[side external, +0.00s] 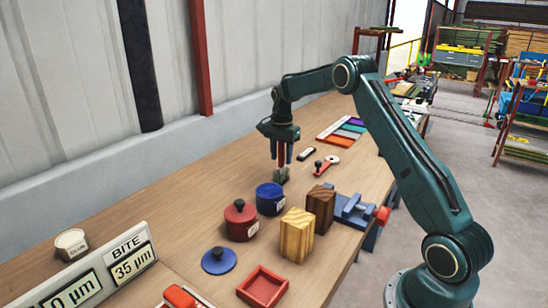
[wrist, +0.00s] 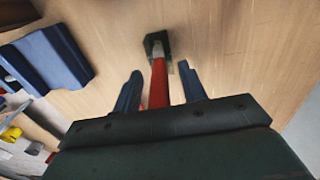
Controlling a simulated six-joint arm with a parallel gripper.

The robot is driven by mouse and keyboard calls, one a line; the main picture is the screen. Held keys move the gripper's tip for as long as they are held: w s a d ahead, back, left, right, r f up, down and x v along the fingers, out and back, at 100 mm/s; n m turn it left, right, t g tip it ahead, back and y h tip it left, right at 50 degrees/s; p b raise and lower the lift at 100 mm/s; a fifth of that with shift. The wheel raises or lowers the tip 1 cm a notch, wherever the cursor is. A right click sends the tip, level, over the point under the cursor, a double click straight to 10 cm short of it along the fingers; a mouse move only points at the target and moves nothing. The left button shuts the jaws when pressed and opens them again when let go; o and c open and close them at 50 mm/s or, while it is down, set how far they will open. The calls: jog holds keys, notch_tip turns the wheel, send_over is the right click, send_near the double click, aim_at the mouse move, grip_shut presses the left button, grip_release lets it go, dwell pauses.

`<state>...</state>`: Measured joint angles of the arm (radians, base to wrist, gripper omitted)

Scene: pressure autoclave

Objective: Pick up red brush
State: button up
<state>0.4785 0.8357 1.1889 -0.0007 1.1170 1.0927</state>
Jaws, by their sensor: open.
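The red brush stands upright on the table, with its red handle (wrist: 158,85) between my fingers and its dark grey head (wrist: 155,43) beyond the fingertips in the wrist view. In the side external view the grey head (side external: 281,175) rests on the wooden table behind the blue pot, with the handle rising into my gripper. My gripper (side external: 281,160) points down over the brush. Its two blue fingers (wrist: 159,70) are open, one on each side of the handle, with gaps showing in the wrist view. The upper end of the handle is hidden by the gripper body.
Wooden blocks (side external: 297,236) and a blue vise (side external: 352,210) stand to the right. Small tools (side external: 326,165) lie behind; bare table lies left of the brush.

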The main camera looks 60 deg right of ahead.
jog(key=shift+c, duration=0.2)
grip_shut()
jog(key=shift+r, duration=0.1)
notch_tip(320, 180, up, 20)
dwell(1.1)
dwell(0.5)
